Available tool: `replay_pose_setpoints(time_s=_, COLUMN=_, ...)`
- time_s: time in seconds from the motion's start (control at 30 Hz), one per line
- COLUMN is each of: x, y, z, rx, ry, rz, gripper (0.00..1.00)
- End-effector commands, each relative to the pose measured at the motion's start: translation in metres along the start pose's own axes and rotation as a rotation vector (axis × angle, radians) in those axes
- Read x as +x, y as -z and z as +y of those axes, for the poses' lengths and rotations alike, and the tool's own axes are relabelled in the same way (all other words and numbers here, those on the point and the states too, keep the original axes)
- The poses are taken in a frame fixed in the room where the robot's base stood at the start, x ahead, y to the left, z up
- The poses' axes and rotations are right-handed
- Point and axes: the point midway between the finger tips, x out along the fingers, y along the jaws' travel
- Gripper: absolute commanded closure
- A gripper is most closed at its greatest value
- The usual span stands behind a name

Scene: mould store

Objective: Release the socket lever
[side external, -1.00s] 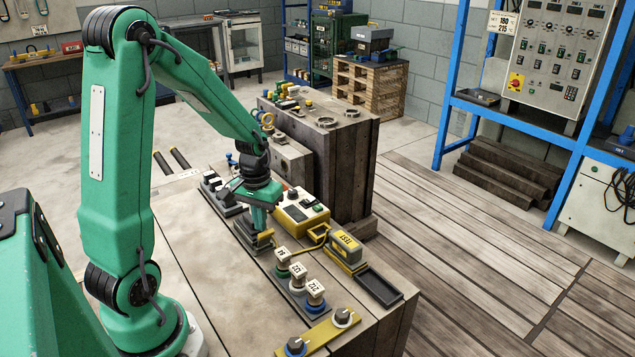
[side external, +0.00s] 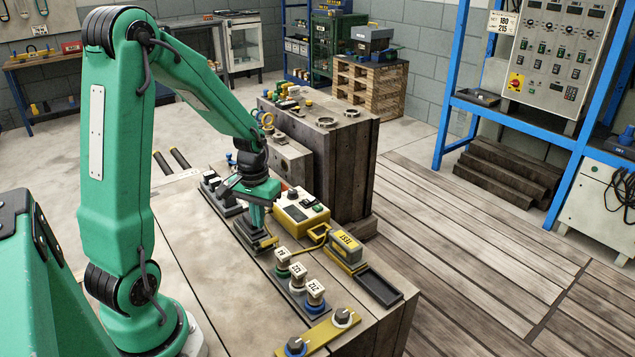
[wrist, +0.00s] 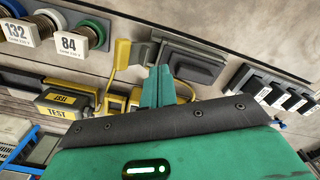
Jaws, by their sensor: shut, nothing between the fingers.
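The socket (side external: 247,232) is a dark grey block on a grey plate on the bench top, with a yellow lever (side external: 268,243) at its near end. In the wrist view the grey socket (wrist: 200,66) lies just beyond my fingertips, and the yellow lever (wrist: 121,56) stands out to their left. My gripper (side external: 257,225) points down over the socket with its fingers together and empty. In the wrist view the fingertips (wrist: 158,72) lie between the lever and the socket's dark housing. I cannot tell whether they touch either one. The gripper body hides part of the socket area.
A yellow tester box (side external: 300,212) stands right of the socket. A yellow-and-grey TEST plug (side external: 345,247) sits beside a dark tray (side external: 379,286). Numbered hose couplings (side external: 298,275) stand in front. Black labelled switches (wrist: 275,92) lie right in the wrist view. The bench's left side is clear.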

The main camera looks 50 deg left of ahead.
Motion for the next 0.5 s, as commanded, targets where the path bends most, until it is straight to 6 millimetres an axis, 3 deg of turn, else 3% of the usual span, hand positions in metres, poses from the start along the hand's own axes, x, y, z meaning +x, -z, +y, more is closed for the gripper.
replay_pose_setpoints(time_s=0.5, x=-0.018, y=0.001, z=0.0, rx=0.0, ry=0.0, rz=0.002, gripper=1.0)
